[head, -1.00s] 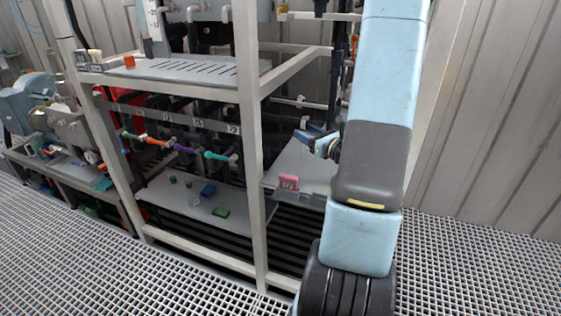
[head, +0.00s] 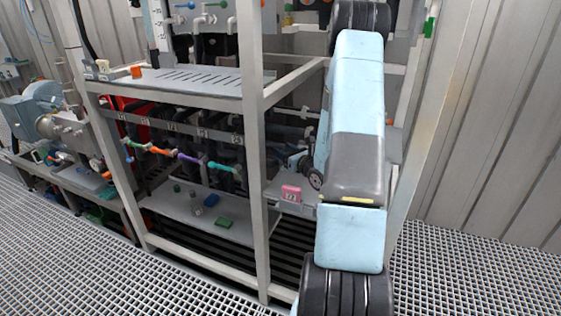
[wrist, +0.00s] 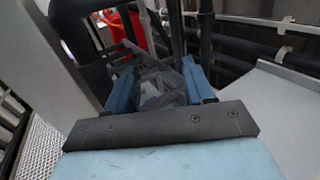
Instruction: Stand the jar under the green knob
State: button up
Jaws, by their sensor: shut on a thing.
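A clear, greyish jar (wrist: 160,88) is between the blue fingers of my gripper (wrist: 160,85) in the wrist view, and the gripper is shut on it. The jar's lower part is hidden by the gripper body. In the head view my arm hides most of the gripper, and I cannot make out the jar there. A row of coloured knobs sits below the numbered rail: a green knob (head: 133,143) at the left end, then orange, purple and a teal-green one (head: 223,167) at the right end. The gripper is right of this row, beyond the frame's upright post.
A low grey shelf (head: 165,207) under the knobs holds small green and blue blocks. A pale upright post (head: 253,130) stands between the knobs and my arm. A pink numbered block (head: 291,193) sits on the right shelf. Dark pipes run behind.

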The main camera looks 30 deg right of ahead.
jog(key=shift+w+a+f, duration=0.15)
jog(key=shift+w+f, duration=0.5)
jog(key=shift+f, duration=1.55)
jog(key=shift+f, duration=0.1)
jog(key=o, duration=1)
jog(key=s, duration=0.4)
jog(key=s+d, duration=0.1)
jog(key=s, duration=0.7)
jog(key=shift+d, duration=0.35)
